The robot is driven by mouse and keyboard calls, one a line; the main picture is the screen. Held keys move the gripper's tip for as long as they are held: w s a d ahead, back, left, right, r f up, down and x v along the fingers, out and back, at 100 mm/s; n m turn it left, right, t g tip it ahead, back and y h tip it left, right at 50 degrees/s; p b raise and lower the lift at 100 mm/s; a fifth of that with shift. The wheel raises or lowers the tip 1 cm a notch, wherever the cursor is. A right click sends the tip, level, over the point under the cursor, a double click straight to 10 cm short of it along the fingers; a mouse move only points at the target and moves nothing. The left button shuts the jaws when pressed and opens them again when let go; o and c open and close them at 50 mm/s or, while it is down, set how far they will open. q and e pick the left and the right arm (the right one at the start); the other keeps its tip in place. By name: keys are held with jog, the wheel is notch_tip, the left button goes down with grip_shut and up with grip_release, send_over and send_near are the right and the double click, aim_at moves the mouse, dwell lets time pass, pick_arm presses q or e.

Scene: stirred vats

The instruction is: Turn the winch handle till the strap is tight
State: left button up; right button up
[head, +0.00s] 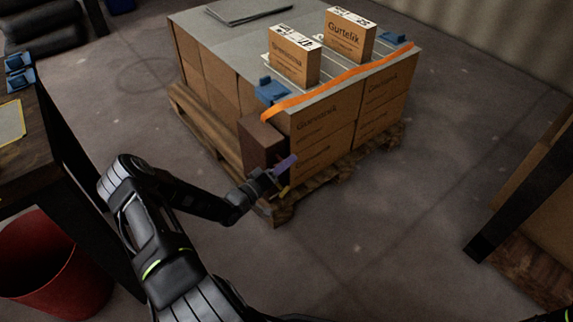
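The winch (262,143) is a dark brown box at the near corner of a carton stack on a pallet. A purple handle (286,163) sticks out low on its right side. The orange strap (340,80) runs from the winch top along the upper edge of the cartons to the far right corner; its tension is hard to judge. My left gripper (270,180) is at the lower end of the handle, touching or very close to it. The fingers are small and dark, so whether they are closed on it is unclear. My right gripper is out of view.
The wooden pallet (290,208) juts out below. A dark table (45,150) and red bin (50,265) are left. Floor ahead right is clear.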

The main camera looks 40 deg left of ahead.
pick_arm(q)
jog(key=shift+w, duration=0.35)
jog(key=shift+r, duration=0.1)
grip_shut()
